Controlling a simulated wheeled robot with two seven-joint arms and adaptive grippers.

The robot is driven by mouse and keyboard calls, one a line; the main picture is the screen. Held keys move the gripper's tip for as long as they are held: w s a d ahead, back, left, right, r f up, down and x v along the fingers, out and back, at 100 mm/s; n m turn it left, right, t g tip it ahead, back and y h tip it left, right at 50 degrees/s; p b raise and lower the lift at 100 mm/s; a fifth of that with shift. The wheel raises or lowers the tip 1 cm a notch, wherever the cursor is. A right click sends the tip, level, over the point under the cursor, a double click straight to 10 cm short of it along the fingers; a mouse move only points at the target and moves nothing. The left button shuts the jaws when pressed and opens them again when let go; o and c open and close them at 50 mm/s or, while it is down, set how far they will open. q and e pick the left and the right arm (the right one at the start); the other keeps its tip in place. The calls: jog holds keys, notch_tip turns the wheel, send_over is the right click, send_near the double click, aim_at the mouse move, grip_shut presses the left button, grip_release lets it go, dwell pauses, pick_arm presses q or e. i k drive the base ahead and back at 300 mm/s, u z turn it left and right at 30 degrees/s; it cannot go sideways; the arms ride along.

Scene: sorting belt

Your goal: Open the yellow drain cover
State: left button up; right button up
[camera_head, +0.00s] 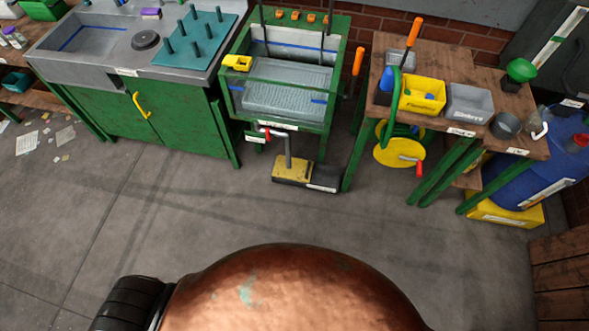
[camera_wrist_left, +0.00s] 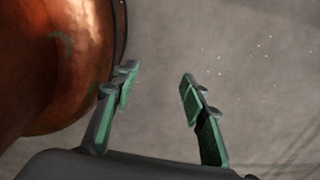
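A small yellow piece (camera_head: 237,62) sits on the left rim of the green-framed wash tank (camera_head: 290,88) in the head view. It may be the drain cover, but I cannot tell for sure. A yellow-and-black pedal block (camera_head: 293,170) lies on the floor below the tank. My left gripper (camera_wrist_left: 159,72) shows in the left wrist view, open and empty, with its two green-padded fingers apart over bare floor. Neither gripper shows in the head view, and both are away from the tank. My right gripper is in no view.
A grey sink (camera_head: 88,40) on a green cabinet stands left of the tank. A wooden table with a yellow bin (camera_head: 421,95) and a yellow hose reel (camera_head: 399,152) stands right of it. A blue barrel (camera_head: 535,172) is at far right. The concrete floor in front is clear.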

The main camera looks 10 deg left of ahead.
aim_at(301, 171)
jog(key=k, duration=0.55)
jog(key=u, duration=0.35)
jog(key=i, duration=0.85)
jog(key=u, duration=0.55)
jog(key=i, duration=0.6)
jog(key=u, duration=0.15)
